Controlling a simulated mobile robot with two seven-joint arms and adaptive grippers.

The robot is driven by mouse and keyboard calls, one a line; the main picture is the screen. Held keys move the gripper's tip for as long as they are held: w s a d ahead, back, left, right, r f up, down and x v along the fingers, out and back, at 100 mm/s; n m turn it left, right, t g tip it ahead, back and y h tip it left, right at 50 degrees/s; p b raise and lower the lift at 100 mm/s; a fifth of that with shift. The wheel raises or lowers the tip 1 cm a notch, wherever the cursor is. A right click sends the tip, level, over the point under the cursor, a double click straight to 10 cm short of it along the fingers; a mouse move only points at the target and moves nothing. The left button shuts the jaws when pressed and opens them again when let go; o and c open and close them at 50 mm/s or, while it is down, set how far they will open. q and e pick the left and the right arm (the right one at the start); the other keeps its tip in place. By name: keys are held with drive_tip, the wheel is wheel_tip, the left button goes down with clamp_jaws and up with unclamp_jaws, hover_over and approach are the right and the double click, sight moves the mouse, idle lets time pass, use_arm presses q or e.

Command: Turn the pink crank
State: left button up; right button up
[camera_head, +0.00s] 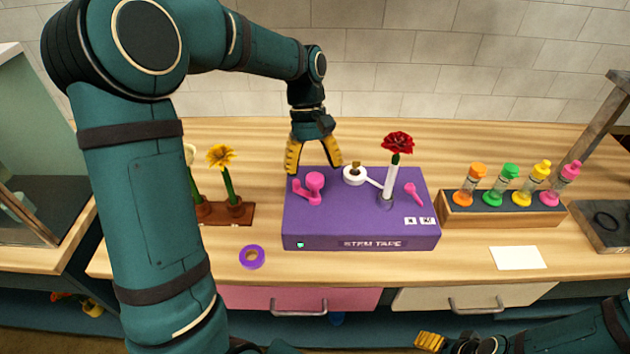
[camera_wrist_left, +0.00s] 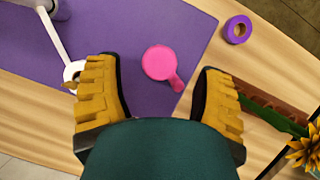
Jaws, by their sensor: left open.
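The pink crank (camera_head: 312,186) stands on the left part of the purple stem tape machine (camera_head: 350,235). In the left wrist view the pink crank (camera_wrist_left: 160,64) shows from above, with its arm pointing toward the bottom right of the picture. My left gripper (camera_head: 314,170) is open and empty above the back left of the machine. In the left wrist view its yellow fingers (camera_wrist_left: 157,92) are apart, one to each side of the crank and not visibly touching it. My right gripper (camera_head: 430,341) is low at the bottom edge, partly cut off, and its opening is unclear.
A red flower (camera_head: 397,144) stands upright in the machine, beside a white tape arm (camera_head: 355,175) and a small pink lever (camera_head: 412,193). A purple tape roll (camera_head: 252,257) lies in front. Yellow flowers (camera_head: 221,156) stand left; a wooden rack (camera_head: 500,212) of colored bottles stands right.

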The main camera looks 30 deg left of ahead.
sight(315, 177)
use_arm(q)
drive_tip(key=shift+x, duration=1.6)
drive_tip(key=c, duration=1.2)
